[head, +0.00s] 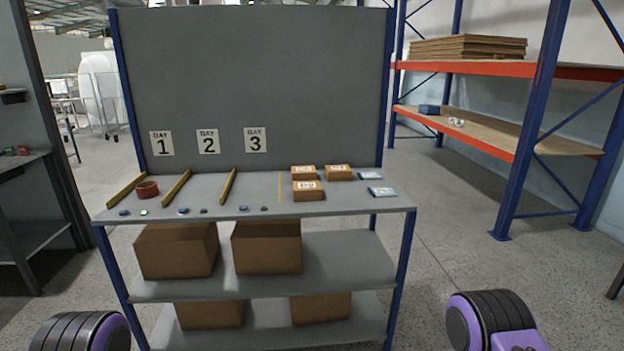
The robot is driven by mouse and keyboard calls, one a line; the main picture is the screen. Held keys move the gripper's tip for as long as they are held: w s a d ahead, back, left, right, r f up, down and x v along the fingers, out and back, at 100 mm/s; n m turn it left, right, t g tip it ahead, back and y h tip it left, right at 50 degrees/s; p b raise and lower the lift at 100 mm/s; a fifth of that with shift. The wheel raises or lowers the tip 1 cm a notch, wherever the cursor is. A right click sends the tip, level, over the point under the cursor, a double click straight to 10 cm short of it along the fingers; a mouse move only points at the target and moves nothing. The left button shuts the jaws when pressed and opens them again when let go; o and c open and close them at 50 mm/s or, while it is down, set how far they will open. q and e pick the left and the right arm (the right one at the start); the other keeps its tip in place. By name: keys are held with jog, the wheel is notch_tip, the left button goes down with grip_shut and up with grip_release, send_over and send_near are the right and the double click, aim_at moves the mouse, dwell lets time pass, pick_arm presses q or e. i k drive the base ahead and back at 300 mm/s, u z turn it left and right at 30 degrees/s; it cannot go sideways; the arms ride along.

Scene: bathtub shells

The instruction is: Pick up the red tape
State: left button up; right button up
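The red tape (147,189) is a dark red roll on the top shelf of a grey workbench (255,206), near its left end. It sits between two yellow strips, an outer left one (126,190) and another (177,187), below the sign marked 1. Neither of my grippers shows in the head view. Only black and purple parts of my arms show at the bottom left and bottom right corners, well short of the workbench.
Small round items (184,211) line the bench's front edge. Small boxes (308,190) and blue-white packets (382,191) lie at its right. Cardboard boxes (267,247) fill lower shelves. An orange-blue rack (533,95) stands at right. Floor (440,265) right of the bench is clear.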

aim_at(147, 190)
jog(key=z, duration=0.4)
jog(key=i, duration=0.85)
jog(key=z, duration=0.15)
